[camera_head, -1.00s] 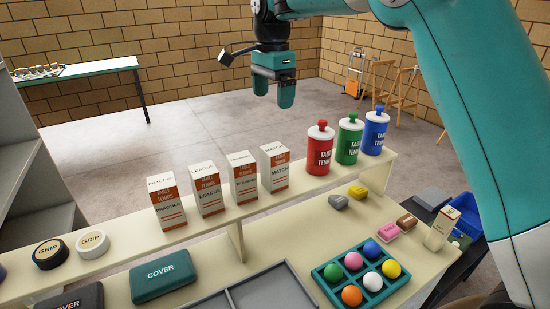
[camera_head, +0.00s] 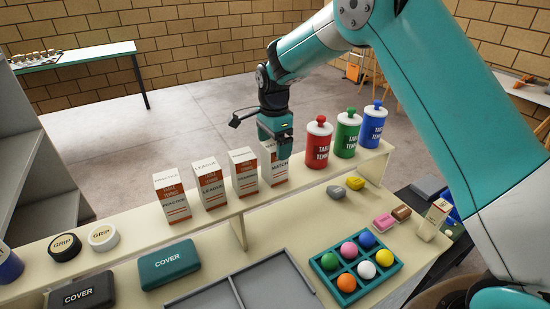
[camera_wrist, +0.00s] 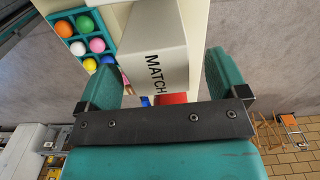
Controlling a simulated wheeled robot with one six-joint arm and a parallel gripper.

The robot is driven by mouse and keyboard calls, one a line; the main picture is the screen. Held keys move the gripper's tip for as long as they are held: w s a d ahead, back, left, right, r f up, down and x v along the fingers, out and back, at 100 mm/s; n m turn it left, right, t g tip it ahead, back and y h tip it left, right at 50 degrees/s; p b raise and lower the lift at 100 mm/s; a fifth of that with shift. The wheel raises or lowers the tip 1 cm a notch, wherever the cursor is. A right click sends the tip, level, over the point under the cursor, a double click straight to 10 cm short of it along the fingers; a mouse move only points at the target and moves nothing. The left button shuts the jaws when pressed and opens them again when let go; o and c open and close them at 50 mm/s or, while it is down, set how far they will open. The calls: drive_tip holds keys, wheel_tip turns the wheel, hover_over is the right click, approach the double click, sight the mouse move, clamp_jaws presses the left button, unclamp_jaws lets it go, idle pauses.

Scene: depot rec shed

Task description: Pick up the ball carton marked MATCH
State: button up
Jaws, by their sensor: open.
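The MATCH carton (camera_head: 275,171) is a white and orange-brown box standing upright on the raised shelf, rightmost in the row of cartons. My gripper (camera_head: 275,147) is at the carton's upper part in the head view and hides its top. In the wrist view the carton (camera_wrist: 155,60) shows its MATCH lettering and lies between the two teal fingers of my gripper (camera_wrist: 165,78). The fingers are apart, with a visible gap to the carton on the right side. On the left the gap is narrower and contact is hard to tell.
Cartons marked PRACTICE (camera_head: 172,197), LEAGUE (camera_head: 208,183) and a third (camera_head: 243,172) stand to the left. A red canister (camera_head: 318,143) stands close on the right, beside green (camera_head: 346,135) and blue (camera_head: 372,130) ones. A teal ball tray (camera_head: 357,270) lies on the lower counter.

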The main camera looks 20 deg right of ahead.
sight(274, 172)
drive_tip(key=shift+s+f+p, duration=0.1)
drive_tip(key=shift+f+p, duration=0.3)
drive_tip(key=shift+f, duration=1.15)
drive_tip(key=c, duration=1)
drive_tip(key=shift+r, duration=0.1)
drive_tip(key=shift+c, duration=0.2)
